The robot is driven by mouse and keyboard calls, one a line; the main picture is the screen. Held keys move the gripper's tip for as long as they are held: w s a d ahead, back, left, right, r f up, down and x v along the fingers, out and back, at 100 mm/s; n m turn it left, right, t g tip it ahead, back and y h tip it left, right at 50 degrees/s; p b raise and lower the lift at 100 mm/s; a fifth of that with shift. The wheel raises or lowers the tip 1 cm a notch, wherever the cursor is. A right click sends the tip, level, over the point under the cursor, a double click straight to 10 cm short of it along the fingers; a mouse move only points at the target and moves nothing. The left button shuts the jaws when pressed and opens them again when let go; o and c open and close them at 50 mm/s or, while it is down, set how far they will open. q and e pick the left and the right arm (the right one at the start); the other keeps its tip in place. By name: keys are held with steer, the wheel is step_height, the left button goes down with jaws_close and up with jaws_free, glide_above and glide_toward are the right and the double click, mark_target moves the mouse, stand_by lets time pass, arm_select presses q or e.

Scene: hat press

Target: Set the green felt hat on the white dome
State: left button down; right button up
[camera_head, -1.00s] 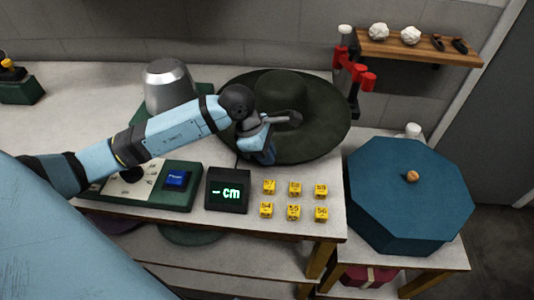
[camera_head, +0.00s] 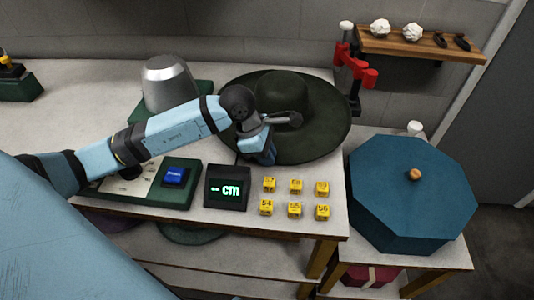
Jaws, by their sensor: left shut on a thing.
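The dark green felt hat (camera_head: 325,125) has a wide round brim and a raised crown. It is at the back right of the bench, brim spread out level. My left gripper (camera_head: 293,118) reaches over the brim's left part, beside the crown, and is shut on the hat; the exact contact is hard to see. A smooth silver-grey dome (camera_head: 168,82) stands on a green base left of the hat, partly behind my arm. I see no clearly white dome. What lies under the hat is hidden. My right gripper is not in view.
A dark display reading "cm" (camera_head: 227,187), a green panel with a blue button (camera_head: 174,177) and several yellow number cubes (camera_head: 295,209) lie in front. A blue octagonal box (camera_head: 410,200) stands right. A red clamp stand (camera_head: 355,68) and wooden shelf (camera_head: 420,46) are behind.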

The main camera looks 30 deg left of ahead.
arm_select(q)
steer(key=shift+d+f, duration=0.1)
steer(key=shift+f, duration=0.1)
steer(key=c, duration=1.1)
jaws_free()
steer(key=shift+d, duration=0.1)
